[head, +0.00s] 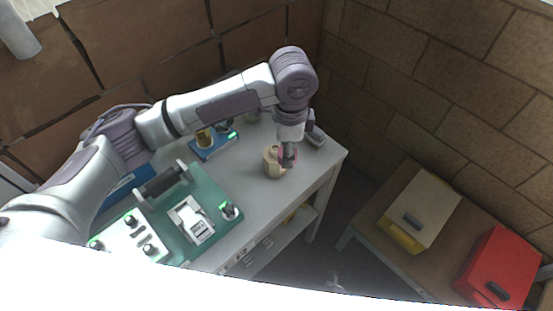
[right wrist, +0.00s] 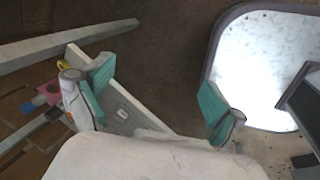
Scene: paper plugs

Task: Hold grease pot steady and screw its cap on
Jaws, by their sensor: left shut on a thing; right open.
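A beige pot (head: 272,163), which looks like the grease pot, stands near the right end of the grey workbench (head: 262,205). My left gripper (head: 287,158) comes down from above and is shut on its right side, hiding part of it. A small pinkish patch shows at the fingers; I cannot tell if it is the cap. I cannot make out a separate cap. My right gripper (right wrist: 157,98) shows only in the right wrist view, with its teal fingers wide apart and nothing between them.
A green board (head: 213,192) with a white device fills the bench's front left. A blue tray (head: 213,146) with a brownish item stands behind it. A lower table at right holds a beige-and-yellow box (head: 425,208) and a red box (head: 497,268). Brick walls close the back.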

